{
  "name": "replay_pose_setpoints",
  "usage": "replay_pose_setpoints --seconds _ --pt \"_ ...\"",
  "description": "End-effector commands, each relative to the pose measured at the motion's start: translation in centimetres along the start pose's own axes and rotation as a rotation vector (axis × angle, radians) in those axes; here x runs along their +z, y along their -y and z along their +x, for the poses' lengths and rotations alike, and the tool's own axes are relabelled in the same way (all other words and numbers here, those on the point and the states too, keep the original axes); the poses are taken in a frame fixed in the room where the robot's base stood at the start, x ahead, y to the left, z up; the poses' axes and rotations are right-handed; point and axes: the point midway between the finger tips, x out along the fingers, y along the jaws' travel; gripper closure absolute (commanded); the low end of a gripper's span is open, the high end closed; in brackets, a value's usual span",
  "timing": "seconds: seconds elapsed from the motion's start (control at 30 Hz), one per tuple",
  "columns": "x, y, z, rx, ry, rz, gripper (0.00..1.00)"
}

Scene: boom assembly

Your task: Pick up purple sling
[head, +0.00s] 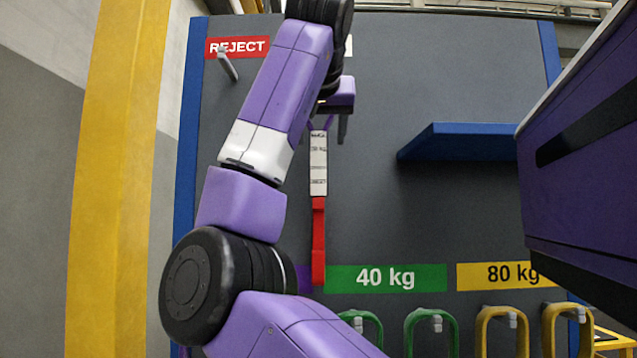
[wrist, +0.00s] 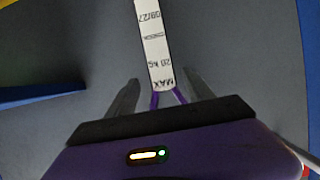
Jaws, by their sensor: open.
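The purple sling shows as two thin purple strands at the top of its white tag, in the wrist view (wrist: 181,96) and beside my gripper in the head view (head: 329,125). The rest of the sling is hidden. Its white tag (head: 318,165) hangs upright and reads "MAX 20 kg" with "09/27" in the wrist view (wrist: 154,45). A red strip (head: 318,240) hangs below the tag. My gripper (wrist: 162,82) is open, one finger on each side of the strands and tag top. In the head view my gripper (head: 331,124) is partly hidden by my arm.
A grey board carries a red REJECT label (head: 237,47) with a peg (head: 229,66), and a blue shelf (head: 460,142) at right. Green slings (head: 431,325) and yellow slings (head: 502,322) hang below. A yellow post (head: 115,180) stands at left.

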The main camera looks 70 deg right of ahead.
Motion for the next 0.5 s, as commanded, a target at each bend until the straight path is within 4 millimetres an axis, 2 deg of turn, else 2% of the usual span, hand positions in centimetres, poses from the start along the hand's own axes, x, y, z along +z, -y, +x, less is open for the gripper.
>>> replay_pose_setpoints --seconds 0.3,0.5 --pt "-0.2 0.5 4.1 0.001 0.001 -0.001 0.39" --pt "0.0 0.5 5.0 0.000 -0.001 -0.001 0.39"
